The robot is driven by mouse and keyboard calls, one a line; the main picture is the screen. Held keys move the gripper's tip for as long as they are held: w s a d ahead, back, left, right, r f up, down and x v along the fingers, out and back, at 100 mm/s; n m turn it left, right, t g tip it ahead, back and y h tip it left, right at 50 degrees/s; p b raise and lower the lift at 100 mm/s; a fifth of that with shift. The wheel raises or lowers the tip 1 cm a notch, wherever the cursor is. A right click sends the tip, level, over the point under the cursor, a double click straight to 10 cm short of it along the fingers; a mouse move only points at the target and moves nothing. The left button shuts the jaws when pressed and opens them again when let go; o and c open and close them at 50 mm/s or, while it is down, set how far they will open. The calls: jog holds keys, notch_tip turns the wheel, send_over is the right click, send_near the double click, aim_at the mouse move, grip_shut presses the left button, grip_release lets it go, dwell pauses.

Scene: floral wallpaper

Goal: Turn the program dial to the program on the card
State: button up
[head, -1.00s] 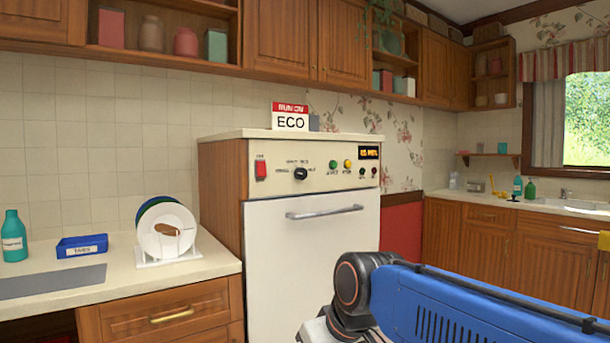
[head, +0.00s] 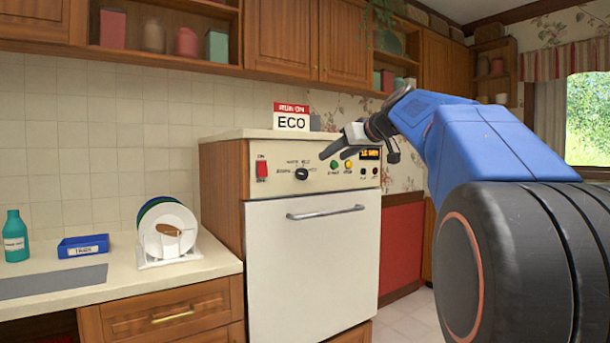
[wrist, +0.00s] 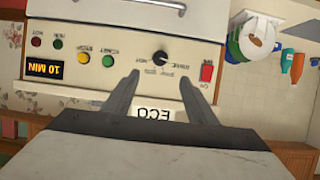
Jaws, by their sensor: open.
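The black program dial (head: 302,174) sits on the cream control panel of a white-fronted dishwasher, with small program labels around it. It also shows in the wrist view (wrist: 160,58), upside down. I cannot read clearly which label its pointer faces. The card (head: 291,122) stands on top of the machine and reads "RUN ON ECO"; the wrist view shows its ECO inverted (wrist: 155,113). My gripper (head: 327,157) is in front of the panel, to the right of the dial in the head view. In the wrist view its fingers (wrist: 160,78) are apart, empty, and point towards the dial without touching it.
A red switch (head: 262,170) is left of the dial. Green (head: 334,165) and yellow buttons and a display (wrist: 44,69) reading 10 MIN are on its other side. The door handle (head: 325,212) sticks out below. A plate rack (head: 168,262) stands on the left counter.

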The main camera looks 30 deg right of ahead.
aim_at(304, 175)
jog(key=x, duration=1.7)
jog(key=shift+w, duration=0.15)
jog(key=c, duration=1.1)
